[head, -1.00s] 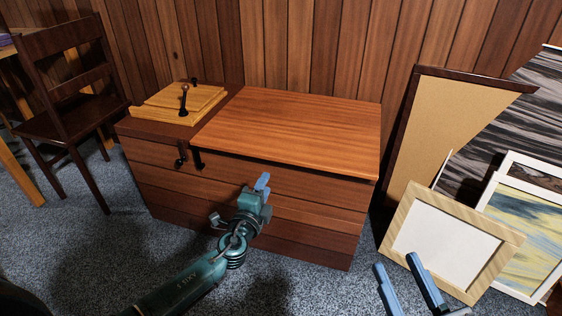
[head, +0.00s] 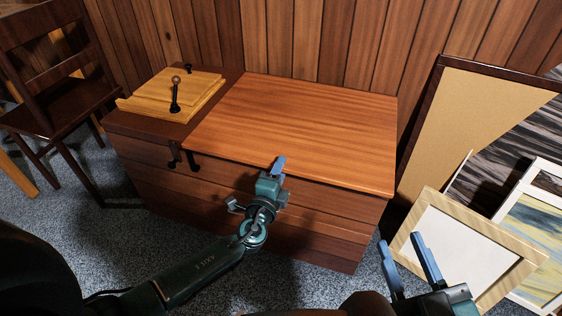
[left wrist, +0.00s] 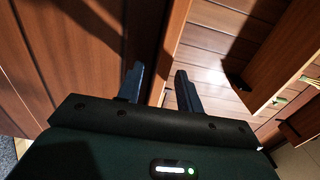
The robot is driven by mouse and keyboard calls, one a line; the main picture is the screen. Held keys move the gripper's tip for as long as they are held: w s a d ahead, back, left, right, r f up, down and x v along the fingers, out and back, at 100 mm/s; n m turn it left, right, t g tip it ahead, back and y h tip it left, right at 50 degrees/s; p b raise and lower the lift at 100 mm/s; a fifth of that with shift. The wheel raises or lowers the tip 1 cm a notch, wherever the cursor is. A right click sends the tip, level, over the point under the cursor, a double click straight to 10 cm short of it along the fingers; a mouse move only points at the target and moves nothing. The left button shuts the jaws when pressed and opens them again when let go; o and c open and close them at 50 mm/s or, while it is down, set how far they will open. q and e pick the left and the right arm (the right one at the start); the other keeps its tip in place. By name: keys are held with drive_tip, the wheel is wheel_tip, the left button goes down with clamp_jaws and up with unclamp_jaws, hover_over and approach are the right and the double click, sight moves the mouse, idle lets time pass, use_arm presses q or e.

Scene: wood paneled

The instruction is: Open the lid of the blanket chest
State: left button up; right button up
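The blanket chest (head: 300,215) is reddish-brown wood and stands against the panelled wall. Its lid (head: 310,115) lies flat and looks closed, with its front edge overhanging the front. My left gripper (head: 279,163) is at the middle of the lid's front edge, its fingertips overlapping that edge in the head view. In the left wrist view my left gripper (left wrist: 158,80) has its fingers apart, with a wooden edge running between them. I cannot tell whether they touch it. My right gripper (head: 400,240) is open and empty, in front of the chest's right end.
A lighter wooden board with a dark-knobbed handle (head: 175,95) sits on the chest's left section. A dark chair (head: 50,115) stands at the left. A corkboard (head: 480,125) and several frames, including a pale wooden one (head: 460,250), lean at the right.

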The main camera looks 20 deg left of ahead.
idle(0.3)
use_arm(q)
clamp_jaws()
idle(0.5)
